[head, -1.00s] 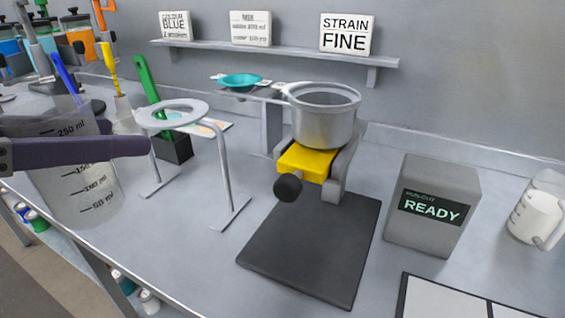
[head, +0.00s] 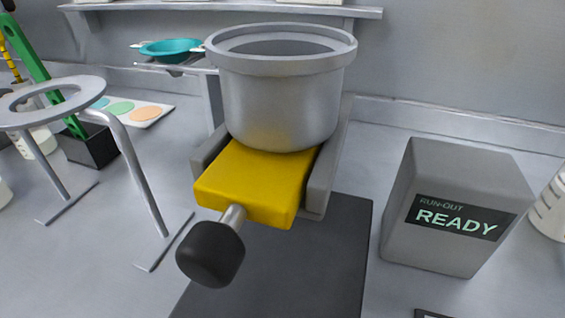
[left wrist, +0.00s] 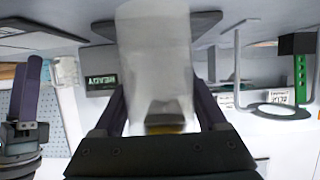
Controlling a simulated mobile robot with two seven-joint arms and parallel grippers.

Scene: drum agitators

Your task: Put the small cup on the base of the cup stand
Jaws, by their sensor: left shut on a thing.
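A translucent graduated cup (left wrist: 155,50) fills the middle of the left wrist view. My left gripper (left wrist: 160,105) is shut on it, one dark finger on each side. This gripper is outside the head view. At the left of the wrist view stands my right gripper (left wrist: 28,90); its finger opening is unclear. In the head view a grey ring stand (head: 124,130) with foot rails stands at the left. A dark flat base plate (head: 340,255) lies under a metal pot (head: 280,105) and a yellow block (head: 250,185) with a black knob (head: 210,253). I cannot tell which is the cup stand.
A grey READY box (head: 445,185) stands right of the dark plate. Behind the ring stand are a black holder (head: 88,148) with a green tool and a colour-spotted card (head: 135,110). A teal bowl (head: 172,49) sits behind the pot. Bench between plate and ring stand is clear.

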